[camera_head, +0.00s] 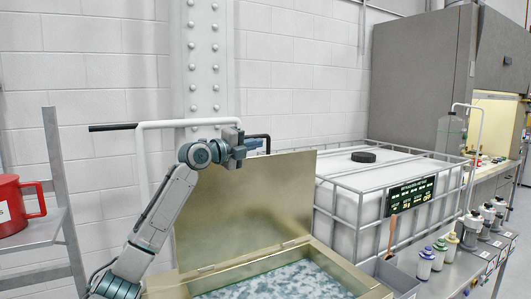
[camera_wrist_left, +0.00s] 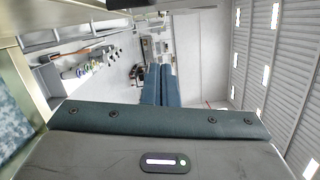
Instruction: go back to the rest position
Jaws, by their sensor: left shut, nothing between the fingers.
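My left gripper (camera_head: 254,143) is raised in front of the white wall, above the open brass-coloured lid of a box. In the left wrist view its two blue fingers (camera_wrist_left: 157,84) lie side by side, shut, with nothing between them. My left arm comes up from the lower left of the head view and bends over at the top. My right gripper is in neither view.
The brass box (camera_head: 345,276) stands open with a mottled blue-white inside. A caged white tank (camera_head: 338,205) stands right of the lid. A red mug (camera_head: 14,207) sits on a shelf at left. Several bottles (camera_head: 440,253) line the right bench. A white pipe (camera_head: 185,123) runs behind my arm.

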